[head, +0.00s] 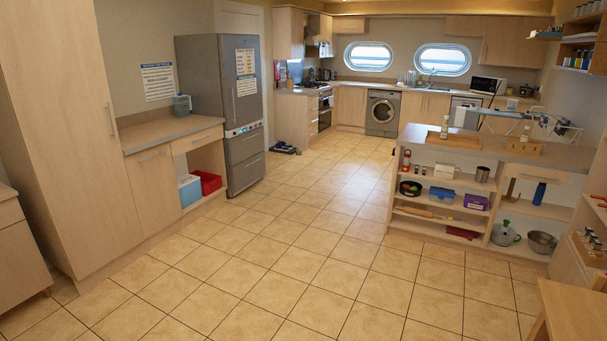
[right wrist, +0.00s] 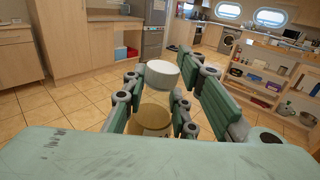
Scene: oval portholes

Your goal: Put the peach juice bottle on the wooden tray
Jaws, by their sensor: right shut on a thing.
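In the right wrist view my right gripper (right wrist: 158,88) is shut on a bottle with a wide white cap and a tan-orange body, which I take to be the peach juice bottle (right wrist: 150,119). The right gripper is far from the island. Neither gripper shows in the head view.
The island (head: 420,133) has open shelves below with bowls, boxes and a pot. A second wooden piece (head: 524,148) sits on its right part. Tiled floor (head: 290,240) is free in the middle. A wooden table corner (head: 572,310) juts in at bottom right.

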